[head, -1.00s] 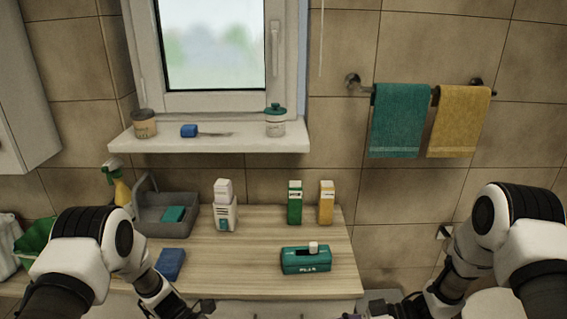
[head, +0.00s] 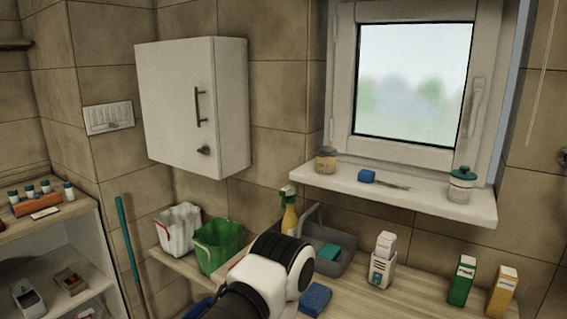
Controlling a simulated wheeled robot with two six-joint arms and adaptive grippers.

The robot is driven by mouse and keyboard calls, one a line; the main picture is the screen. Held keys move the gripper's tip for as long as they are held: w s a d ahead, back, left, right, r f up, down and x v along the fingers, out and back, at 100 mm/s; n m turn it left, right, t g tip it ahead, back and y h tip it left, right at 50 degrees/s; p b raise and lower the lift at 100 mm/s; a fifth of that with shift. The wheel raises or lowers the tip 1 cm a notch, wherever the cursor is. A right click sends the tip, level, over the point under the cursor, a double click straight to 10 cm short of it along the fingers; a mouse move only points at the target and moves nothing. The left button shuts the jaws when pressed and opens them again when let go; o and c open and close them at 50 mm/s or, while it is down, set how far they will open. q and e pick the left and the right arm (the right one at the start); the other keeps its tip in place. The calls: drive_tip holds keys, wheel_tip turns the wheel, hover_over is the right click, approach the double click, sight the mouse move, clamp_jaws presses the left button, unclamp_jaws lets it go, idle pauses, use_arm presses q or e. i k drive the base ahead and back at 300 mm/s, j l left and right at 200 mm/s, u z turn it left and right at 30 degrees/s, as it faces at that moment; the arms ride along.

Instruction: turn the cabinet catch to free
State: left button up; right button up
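The white wall cabinet (head: 175,100) hangs left of the window in the head view, its door closed. A dark vertical bar handle (head: 199,107) is on the door near its right edge. Below the handle is a small dark catch (head: 204,150); it is too small to tell which way it is turned. My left arm shows at the bottom middle, in front of the counter, well below and right of the catch. Its gripper is out of the picture. My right arm and gripper are not in view.
A white bin (head: 178,232) and a green bin (head: 218,247) stand below the cabinet. A grey caddy (head: 338,262), spray bottle (head: 290,215) and blue sponge (head: 315,298) are near my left arm. The windowsill (head: 400,195) juts out right. The wall space before the cabinet is clear.

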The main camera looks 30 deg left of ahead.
sight(204, 150)
drive_tip(key=u, duration=1.55)
